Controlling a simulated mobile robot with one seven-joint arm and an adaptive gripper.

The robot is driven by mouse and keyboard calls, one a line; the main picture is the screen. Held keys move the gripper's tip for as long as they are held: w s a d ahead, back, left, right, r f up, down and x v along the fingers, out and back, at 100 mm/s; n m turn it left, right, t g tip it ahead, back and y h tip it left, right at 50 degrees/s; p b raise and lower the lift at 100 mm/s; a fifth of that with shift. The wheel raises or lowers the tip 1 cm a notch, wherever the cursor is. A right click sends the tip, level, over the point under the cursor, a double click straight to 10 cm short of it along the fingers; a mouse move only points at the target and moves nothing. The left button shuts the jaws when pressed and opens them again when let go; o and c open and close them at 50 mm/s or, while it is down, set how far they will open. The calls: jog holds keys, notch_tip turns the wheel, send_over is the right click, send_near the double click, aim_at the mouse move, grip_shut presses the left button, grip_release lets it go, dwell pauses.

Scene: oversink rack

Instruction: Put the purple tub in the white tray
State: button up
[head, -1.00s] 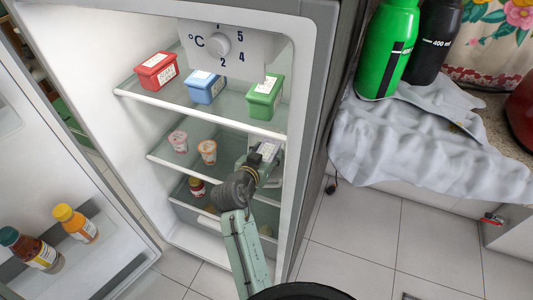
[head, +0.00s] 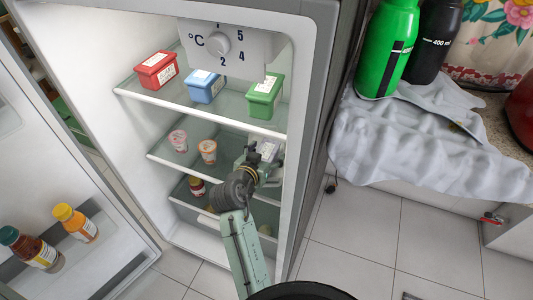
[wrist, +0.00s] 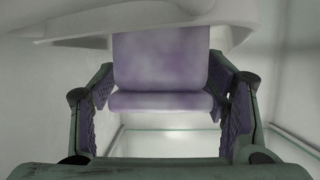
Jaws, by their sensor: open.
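The purple tub (wrist: 160,62) fills the upper middle of the wrist view, between the fingers of my gripper (wrist: 163,98). The fingers are open, one on each side of the tub; I cannot tell whether either touches it. In the head view my gripper (head: 264,158) is inside the fridge at the right end of the middle shelf. A pale lidded top (head: 268,149) shows there, mostly hidden by the gripper. I cannot make out the white tray for certain in either view.
The top shelf (head: 190,100) holds a red tub (head: 157,70), a blue tub (head: 204,87) and a green tub (head: 264,97). Two small cups (head: 207,152) stand left on the middle shelf. A pale curved edge (wrist: 150,25) overhangs the tub. The open fridge door (head: 100,185) holds bottles.

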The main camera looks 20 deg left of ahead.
jog(key=b+v, duration=0.1)
jog(key=v, duration=1)
jog(key=shift+s, duration=0.25)
jog(key=shift+r, duration=0.15)
